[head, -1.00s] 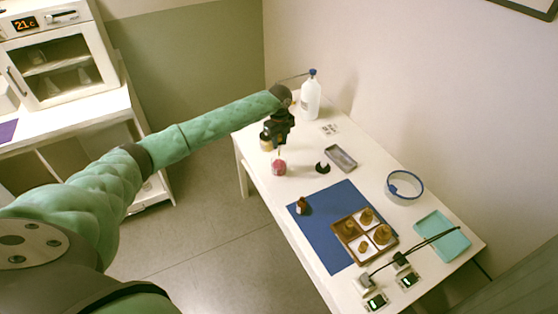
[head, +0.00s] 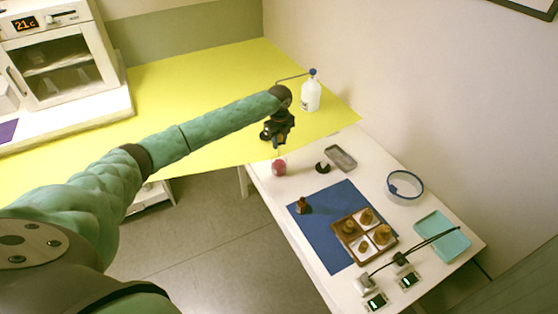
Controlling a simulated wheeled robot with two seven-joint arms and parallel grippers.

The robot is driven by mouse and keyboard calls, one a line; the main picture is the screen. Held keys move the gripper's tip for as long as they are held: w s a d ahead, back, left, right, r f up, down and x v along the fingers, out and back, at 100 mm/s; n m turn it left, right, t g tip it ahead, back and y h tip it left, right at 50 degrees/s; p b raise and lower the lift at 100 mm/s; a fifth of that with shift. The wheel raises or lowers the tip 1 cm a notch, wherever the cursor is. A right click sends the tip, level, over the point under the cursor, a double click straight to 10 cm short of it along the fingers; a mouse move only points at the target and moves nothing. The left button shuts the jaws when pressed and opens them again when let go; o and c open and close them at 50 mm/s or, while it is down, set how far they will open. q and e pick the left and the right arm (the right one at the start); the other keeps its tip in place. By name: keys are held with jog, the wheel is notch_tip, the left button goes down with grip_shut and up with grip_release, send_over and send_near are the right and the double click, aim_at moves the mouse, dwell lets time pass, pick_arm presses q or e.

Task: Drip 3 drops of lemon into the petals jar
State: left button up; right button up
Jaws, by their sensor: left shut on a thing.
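The petals jar appears to be the small jar with pink-red contents (head: 279,168), on the table near its far end. My left gripper (head: 277,136) is just above it, pointing down and shut on a small thin thing, perhaps a dropper, whose tip is over the jar. I cannot make out any drops. A small brown bottle (head: 302,206) stands on the blue mat (head: 325,220). Several amber bottles or caps stand in a brown divided tray (head: 347,226). Labels are too small to read, so I cannot tell which is lemon. My right gripper is not in view.
A large flat yellow surface (head: 200,85) spans the table's far end and the gap to the left counter. A white bottle (head: 311,95) stands at the back. A grey tray (head: 340,158), a round bowl (head: 404,188), a teal tray (head: 436,238) and cabled devices (head: 376,301) occupy the right side.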

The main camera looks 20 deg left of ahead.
pick_arm(q)
jog(key=shift+r, duration=0.3)
jog(key=shift+r+p, duration=1.7)
jog(key=shift+r, duration=0.05)
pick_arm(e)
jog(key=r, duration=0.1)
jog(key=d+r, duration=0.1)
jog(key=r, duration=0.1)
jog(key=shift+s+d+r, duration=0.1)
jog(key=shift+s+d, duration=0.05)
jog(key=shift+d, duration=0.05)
